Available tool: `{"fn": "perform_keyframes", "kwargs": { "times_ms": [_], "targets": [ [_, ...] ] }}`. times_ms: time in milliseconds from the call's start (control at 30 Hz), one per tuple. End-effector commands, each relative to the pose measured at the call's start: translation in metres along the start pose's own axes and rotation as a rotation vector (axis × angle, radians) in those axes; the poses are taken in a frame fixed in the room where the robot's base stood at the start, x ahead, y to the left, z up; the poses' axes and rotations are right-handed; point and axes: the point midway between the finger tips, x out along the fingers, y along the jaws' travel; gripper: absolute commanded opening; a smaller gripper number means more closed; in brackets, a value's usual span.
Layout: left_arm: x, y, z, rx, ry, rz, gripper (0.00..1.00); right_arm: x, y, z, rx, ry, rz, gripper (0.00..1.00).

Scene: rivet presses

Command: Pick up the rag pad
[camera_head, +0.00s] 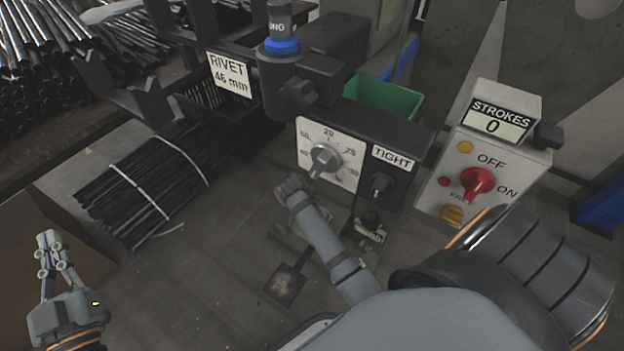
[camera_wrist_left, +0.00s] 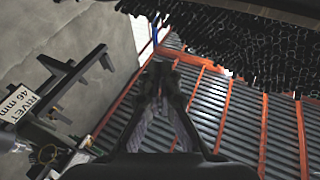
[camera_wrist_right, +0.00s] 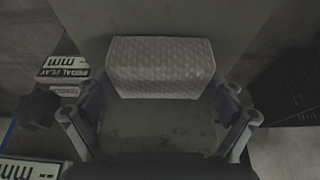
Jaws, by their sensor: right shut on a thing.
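The rag pad (camera_wrist_right: 160,67) is a pale grey, quilted rectangular pad in the right wrist view. My right gripper (camera_wrist_right: 160,90) has a finger at each side of it and is shut on it across its width. Grey surface shows below the pad, and I cannot tell whether the pad touches it. In the head view my right arm hides the pad. My left gripper (camera_head: 49,238) is shut and empty at the lower left of the head view. Its closed fingertips also show in the left wrist view (camera_wrist_left: 160,75).
The rivet press has a setting dial (camera_head: 326,158) and a TIGHT knob (camera_head: 382,184). A control box (camera_head: 487,165) with a red switch stands at right. A green bin (camera_head: 385,95) is behind. A bundle of black rods (camera_head: 150,185) lies left.

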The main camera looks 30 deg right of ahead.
Motion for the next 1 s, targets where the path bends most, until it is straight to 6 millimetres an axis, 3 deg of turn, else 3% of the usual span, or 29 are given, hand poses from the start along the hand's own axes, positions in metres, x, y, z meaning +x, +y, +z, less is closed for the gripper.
{"fn": "perform_keyframes", "kwargs": {
  "times_ms": [267, 467, 600, 800, 1000],
  "targets": [
    [-0.028, 0.002, 0.082, -0.028, -0.356, 0.000, 0.00, -0.020, 0.000, -0.008, 0.001, 0.000, -0.001, 0.62],
    [-0.076, 0.007, 0.146, -0.055, -0.670, 0.008, 0.00, -0.036, -0.001, -0.015, 0.001, 0.001, -0.002, 0.62],
    [-0.120, 0.012, 0.184, -0.076, -0.889, 0.017, 0.00, -0.047, 0.000, -0.019, 0.000, 0.001, -0.001, 0.62],
    [-0.183, 0.020, 0.217, -0.103, -1.152, 0.033, 0.00, -0.060, 0.000, -0.025, 0.001, 0.001, -0.001, 0.62],
    [-0.228, 0.025, 0.227, -0.117, -1.344, 0.048, 0.00, -0.077, -0.001, -0.032, 0.001, 0.002, -0.002, 0.62]
  ]
}}
